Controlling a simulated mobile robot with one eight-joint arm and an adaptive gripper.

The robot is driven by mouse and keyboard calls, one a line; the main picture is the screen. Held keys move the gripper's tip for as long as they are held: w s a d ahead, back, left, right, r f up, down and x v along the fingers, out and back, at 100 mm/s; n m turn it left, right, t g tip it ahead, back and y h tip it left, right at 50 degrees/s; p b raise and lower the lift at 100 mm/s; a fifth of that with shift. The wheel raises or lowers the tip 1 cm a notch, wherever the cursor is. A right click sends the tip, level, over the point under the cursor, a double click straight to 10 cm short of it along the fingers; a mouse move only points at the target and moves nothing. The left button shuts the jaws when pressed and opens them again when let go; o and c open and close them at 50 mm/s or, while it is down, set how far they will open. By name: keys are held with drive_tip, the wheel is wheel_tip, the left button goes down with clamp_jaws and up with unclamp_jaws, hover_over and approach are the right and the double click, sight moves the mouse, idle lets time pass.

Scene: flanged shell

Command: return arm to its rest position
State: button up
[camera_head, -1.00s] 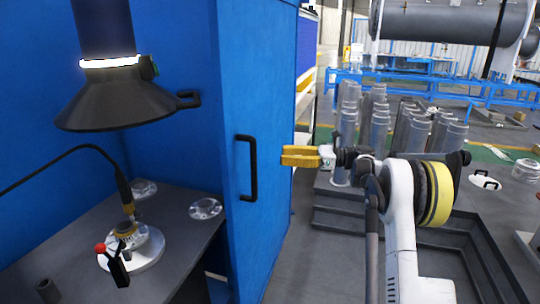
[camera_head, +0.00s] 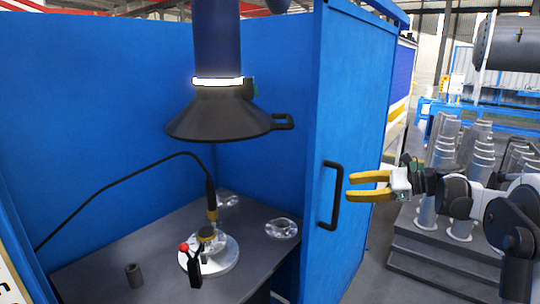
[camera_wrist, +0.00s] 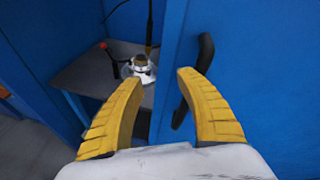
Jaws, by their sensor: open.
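My gripper (camera_head: 370,187) has two yellow fingers spread apart with nothing between them. In the head view it is at the right, beside the black handle (camera_head: 331,195) on the blue booth's outer side panel. My arm (camera_head: 465,195) reaches in from the right edge. In the wrist view the gripper (camera_wrist: 158,95) is open, with the black handle (camera_wrist: 193,80) behind its right finger. Whether a finger touches the handle I cannot tell, but a gap shows in the head view.
The blue booth (camera_head: 110,110) holds a dark table (camera_head: 110,255) with a round metal fixture (camera_head: 225,258), a red-knobbed clamp (camera_head: 184,247) and clear flanged discs (camera_head: 281,228). A black hood (camera_head: 220,118) hangs above. Grey cylinders (camera_head: 470,155) stand on a stepped platform at right.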

drive_tip(key=s+a+f+n+g+h, duration=0.1)
drive_tip(key=s+a+n+h, duration=0.3)
drive_tip(key=s, duration=0.5)
drive_tip(key=s+a+f+n+h, duration=0.1)
drive_tip(key=s+a+n+h, duration=0.1)
drive_tip(key=s+a+n, duration=0.35)
drive_tip(key=s+d+f+n+h, duration=0.1)
drive_tip(key=s+f+n+h, duration=0.2)
drive_tip(key=s, duration=0.8)
drive_tip(key=s+d+f+n+t+h, duration=0.1)
drive_tip(key=s+f+n+h, duration=0.2)
drive_tip(key=s, duration=0.7)
wheel_tip(320, 180, down, 3)
drive_tip(key=n, duration=0.4)
drive_tip(key=shift+s+d+r+h, duration=0.2)
drive_tip(key=shift+s+h, duration=0.2)
